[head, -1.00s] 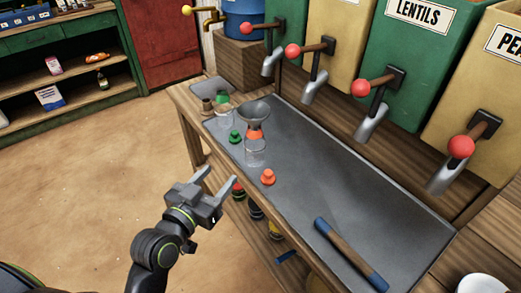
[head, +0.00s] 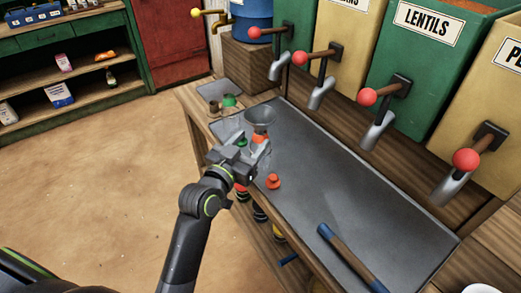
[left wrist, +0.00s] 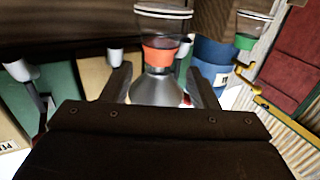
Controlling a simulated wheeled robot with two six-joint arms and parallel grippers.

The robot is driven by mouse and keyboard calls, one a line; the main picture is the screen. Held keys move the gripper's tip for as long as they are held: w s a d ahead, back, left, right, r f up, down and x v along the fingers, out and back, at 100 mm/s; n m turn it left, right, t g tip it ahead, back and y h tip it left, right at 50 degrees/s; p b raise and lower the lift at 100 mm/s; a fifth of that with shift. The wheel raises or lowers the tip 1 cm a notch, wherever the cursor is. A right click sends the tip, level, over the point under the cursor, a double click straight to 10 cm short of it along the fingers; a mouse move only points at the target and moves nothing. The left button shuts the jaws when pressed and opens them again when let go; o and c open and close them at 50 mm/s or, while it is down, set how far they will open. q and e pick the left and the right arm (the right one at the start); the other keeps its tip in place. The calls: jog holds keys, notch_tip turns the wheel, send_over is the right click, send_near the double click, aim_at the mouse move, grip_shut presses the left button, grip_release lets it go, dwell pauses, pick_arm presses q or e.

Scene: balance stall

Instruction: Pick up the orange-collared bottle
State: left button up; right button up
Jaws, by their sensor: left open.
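The orange-collared bottle (head: 261,139) is clear glass and stands upright on the grey mat of the bench, with a grey metal funnel (head: 259,118) in its mouth. My left gripper (head: 256,146) is open beside it and hides most of its glass body in the head view. In the left wrist view, which is upside down, the bottle's orange collar (left wrist: 159,53) and funnel (left wrist: 156,90) show between my two open fingers (left wrist: 157,66). I cannot tell whether a finger touches the glass. My right gripper is not in view.
A green-collared bottle (head: 229,101) stands behind, towards the back left. An orange stopper (head: 273,181) and a green stopper (head: 241,142) lie close to my gripper. A blue-ended rod (head: 348,256) lies on the mat (head: 350,190). Bins with red-knobbed levers and spouts line the right.

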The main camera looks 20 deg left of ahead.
aim_at(257, 136)
pick_arm(q)
jog(key=shift+w+d+f+p, duration=0.1)
jog(key=shift+w+d+p, duration=0.1)
jog(key=shift+w, duration=0.65)
jog(key=shift+w+d+p, duration=0.1)
jog(key=shift+w+d, duration=0.1)
jog(key=shift+w, duration=0.7)
jog(key=shift+w+d+f+p, duration=0.1)
jog(key=shift+w+d+p, duration=0.1)
jog(key=shift+w, duration=0.65)
grip_shut()
